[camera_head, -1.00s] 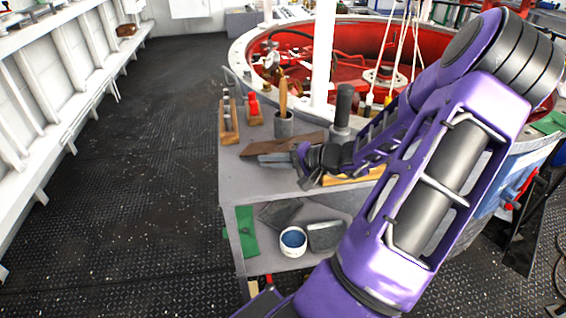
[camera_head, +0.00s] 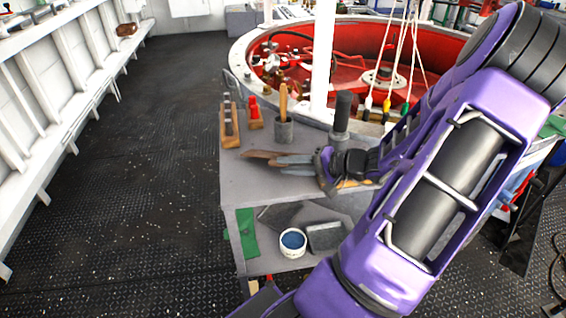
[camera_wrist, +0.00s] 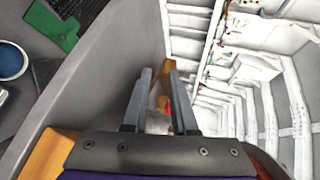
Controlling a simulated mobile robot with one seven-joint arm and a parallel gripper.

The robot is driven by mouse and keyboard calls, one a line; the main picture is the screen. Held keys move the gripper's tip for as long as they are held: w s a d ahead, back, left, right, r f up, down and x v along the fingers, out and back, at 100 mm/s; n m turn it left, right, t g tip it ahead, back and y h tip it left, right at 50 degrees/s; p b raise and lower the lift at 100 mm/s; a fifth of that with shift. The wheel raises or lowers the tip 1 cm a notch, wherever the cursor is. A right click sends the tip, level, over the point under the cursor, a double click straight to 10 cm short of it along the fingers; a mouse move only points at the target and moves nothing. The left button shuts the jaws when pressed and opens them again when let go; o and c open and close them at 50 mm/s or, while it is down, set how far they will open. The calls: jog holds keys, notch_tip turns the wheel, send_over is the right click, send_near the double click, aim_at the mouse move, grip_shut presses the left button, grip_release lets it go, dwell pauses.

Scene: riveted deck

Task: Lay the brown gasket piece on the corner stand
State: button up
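The grey corner stand (camera_head: 245,190) fills the middle of the head view. A brown piece (camera_head: 260,154), apparently the gasket, shows as a narrow strip over its top, just left of my fingertips and partly behind them. My gripper (camera_head: 279,162) is low over the stand and points left. In the wrist view, the two fingers of my gripper (camera_wrist: 160,72) stand apart with a clear gap. An orange-brown patch shows between the tips there; I cannot tell whether it is the gasket or wood behind. Contact between fingers and gasket is unclear.
On the stand's top are a wooden rack (camera_head: 229,128), a red item (camera_head: 254,108), a cup (camera_head: 284,131) with a wooden handle, and a dark upright cylinder (camera_head: 342,112). A white tub (camera_head: 293,243) sits on the lower shelf. A red-lined basin (camera_head: 310,42) lies behind.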

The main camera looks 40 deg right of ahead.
jog(key=shift+v, duration=1)
notch_tip(320, 180, up, 7)
jog(key=s+p, duration=0.2)
jog(key=p, duration=0.4)
jog(key=shift+s+d, duration=0.25)
jog(key=shift+d, duration=0.25)
jog(key=shift+s, duration=0.15)
